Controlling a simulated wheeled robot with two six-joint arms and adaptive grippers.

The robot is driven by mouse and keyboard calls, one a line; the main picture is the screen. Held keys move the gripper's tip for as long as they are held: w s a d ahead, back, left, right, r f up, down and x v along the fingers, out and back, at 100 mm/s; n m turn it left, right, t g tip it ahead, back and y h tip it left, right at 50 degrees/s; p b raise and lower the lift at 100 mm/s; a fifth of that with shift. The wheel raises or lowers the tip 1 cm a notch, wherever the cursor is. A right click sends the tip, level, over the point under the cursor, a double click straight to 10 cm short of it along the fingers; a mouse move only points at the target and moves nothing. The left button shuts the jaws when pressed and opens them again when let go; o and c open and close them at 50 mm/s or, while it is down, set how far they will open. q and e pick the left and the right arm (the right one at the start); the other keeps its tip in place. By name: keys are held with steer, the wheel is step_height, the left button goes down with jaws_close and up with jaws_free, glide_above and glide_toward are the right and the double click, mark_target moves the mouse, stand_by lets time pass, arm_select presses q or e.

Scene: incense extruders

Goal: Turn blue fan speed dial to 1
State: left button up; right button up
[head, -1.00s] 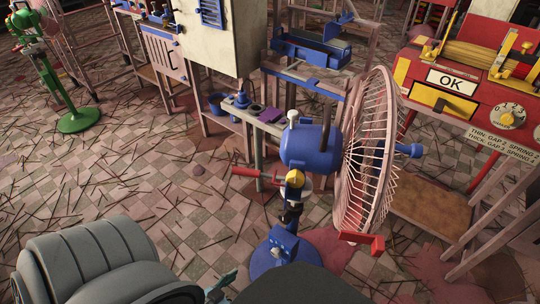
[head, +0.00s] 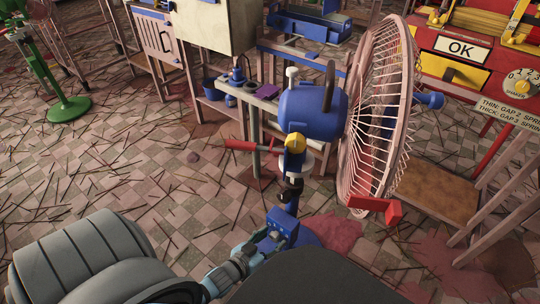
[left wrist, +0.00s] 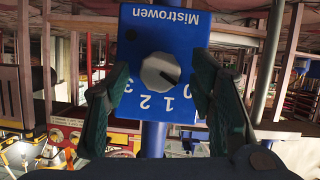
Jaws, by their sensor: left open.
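The blue fan (head: 312,112) stands on a post with a pale wire cage. Its blue control box (head: 283,228) is low on the post. In the left wrist view the box (left wrist: 165,28) fills the middle, upside down, with "Mistrowen" and numbers 0 to 3. Its round grey dial (left wrist: 160,71) has a dark mark pointing lower right, towards the 0 side. My left gripper (head: 262,248) reaches the box from the left. In the left wrist view its open fingers (left wrist: 158,75) stand either side of the dial, apart from it. My right gripper is not in view.
A red and yellow machine (head: 460,60) with an OK sign stands at the right. A green stand (head: 69,109) is at the far left. A table with a purple item (head: 267,91) is behind the fan. Thin sticks litter the tiled floor.

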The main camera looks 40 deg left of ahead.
arm_select(q)
steer(key=shift+c, duration=0.6)
steer(key=c, duration=1)
steer(key=shift+c, duration=0.2)
steer(key=shift+d+r+m+y+p, duration=0.1)
steer(key=shift+m+y+p, duration=0.3)
steer(key=shift+m+y, duration=0.15)
steer(key=shift+d+m+y+p, duration=0.1)
steer(key=shift+m+y+p, duration=0.55)
steer(key=shift+m+p, duration=0.4)
steer(key=shift+m, duration=0.5)
steer(key=shift+d+m+y, duration=0.1)
steer(key=shift+m+y, duration=0.4)
steer(key=shift+y, duration=0.1)
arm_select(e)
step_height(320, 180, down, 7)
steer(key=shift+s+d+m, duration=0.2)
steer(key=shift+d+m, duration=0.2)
